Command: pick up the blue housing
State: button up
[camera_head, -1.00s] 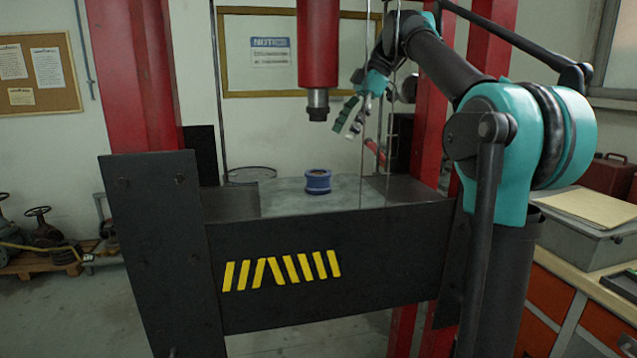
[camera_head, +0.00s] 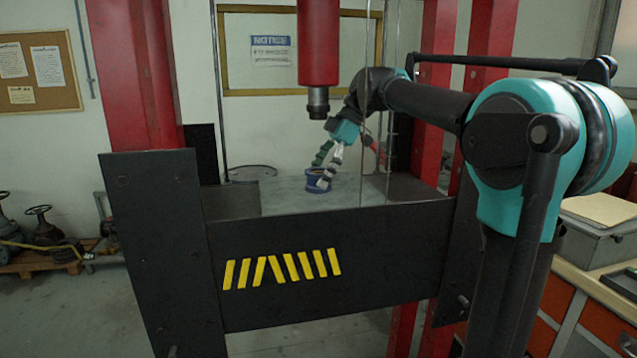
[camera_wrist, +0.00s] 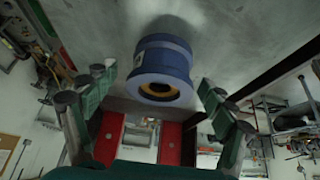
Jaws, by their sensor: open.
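The blue housing (camera_head: 313,182) is a short blue ring-like cylinder on the grey plate of the press bed. In the wrist view the blue housing (camera_wrist: 163,68) shows its flanged rim and a yellowish bore, centred ahead between the fingers. My gripper (camera_head: 324,168) is down at the housing, and one finger overlaps it in the head view. In the wrist view my gripper (camera_wrist: 158,85) is open, with one finger to each side of the housing and a visible gap to both. The far side of the housing is hidden.
The red press ram (camera_head: 318,45) hangs above the bed, close to my arm. Thin vertical rods stand near my wrist. The black front beam (camera_head: 290,270) with yellow stripes borders the bed, and red columns (camera_head: 140,75) flank it. The plate around the housing is clear.

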jog(key=shift+a+f, duration=0.1)
jog(key=shift+f, duration=0.1)
grip_shut()
dwell(0.6)
jog(key=shift+r, duration=0.1)
jog(key=w+d+r, duration=0.2)
jog(key=d+r, duration=0.2)
jog(key=d, duration=0.2)
jog(key=w+d+r, duration=0.2)
jog(key=d+r, duration=0.2)
jog(key=d, duration=0.3)
jog(key=shift+d, duration=0.25)
